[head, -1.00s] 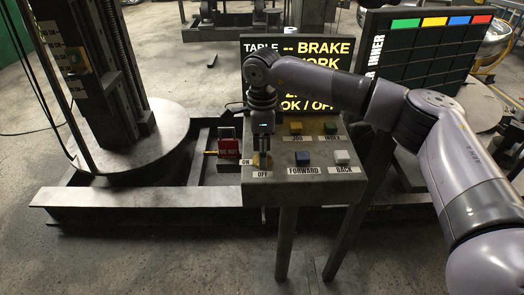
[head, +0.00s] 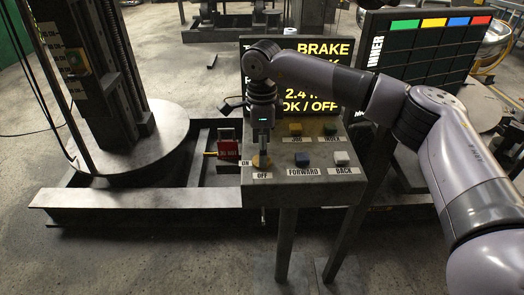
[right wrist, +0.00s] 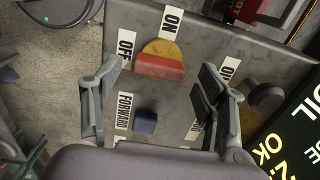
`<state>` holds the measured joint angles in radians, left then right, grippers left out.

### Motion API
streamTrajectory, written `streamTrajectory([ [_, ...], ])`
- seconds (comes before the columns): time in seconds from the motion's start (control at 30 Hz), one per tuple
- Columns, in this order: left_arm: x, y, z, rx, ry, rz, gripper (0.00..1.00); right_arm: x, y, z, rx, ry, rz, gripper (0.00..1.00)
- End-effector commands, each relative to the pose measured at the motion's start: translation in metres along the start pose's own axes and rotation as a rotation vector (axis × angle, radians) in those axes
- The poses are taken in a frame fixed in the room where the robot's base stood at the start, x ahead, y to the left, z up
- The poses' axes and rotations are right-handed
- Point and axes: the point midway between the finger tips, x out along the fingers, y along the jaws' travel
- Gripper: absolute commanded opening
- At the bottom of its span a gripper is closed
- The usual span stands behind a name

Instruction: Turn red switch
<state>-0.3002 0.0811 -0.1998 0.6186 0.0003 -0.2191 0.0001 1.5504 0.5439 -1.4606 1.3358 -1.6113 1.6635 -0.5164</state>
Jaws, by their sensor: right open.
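The switch (right wrist: 160,60) on the control panel is a knob with a red face and a yellow rounded side, beside the ON and OFF labels. In the right wrist view my right gripper (right wrist: 161,78) is open, with one finger on each side of the knob and gaps between. I cannot tell how far above the panel the fingertips are. My left gripper is not in view.
A display (head: 318,75) stands behind.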

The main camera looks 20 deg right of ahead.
Motion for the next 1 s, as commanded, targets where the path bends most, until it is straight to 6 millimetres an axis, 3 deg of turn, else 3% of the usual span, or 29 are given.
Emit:
streamTrajectory([
  [0.3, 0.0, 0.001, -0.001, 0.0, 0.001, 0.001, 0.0, -0.069, -0.001, 0.001, 0.0, -0.001, -0.003, 0.67],
  [0.5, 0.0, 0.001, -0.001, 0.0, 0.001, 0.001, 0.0, -0.096, 0.0, 0.0, 0.0, 0.0, -0.001, 0.67],
  [1.0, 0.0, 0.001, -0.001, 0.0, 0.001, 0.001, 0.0, -0.103, 0.0, 0.0, -0.001, 0.0, 0.0, 0.67],
])
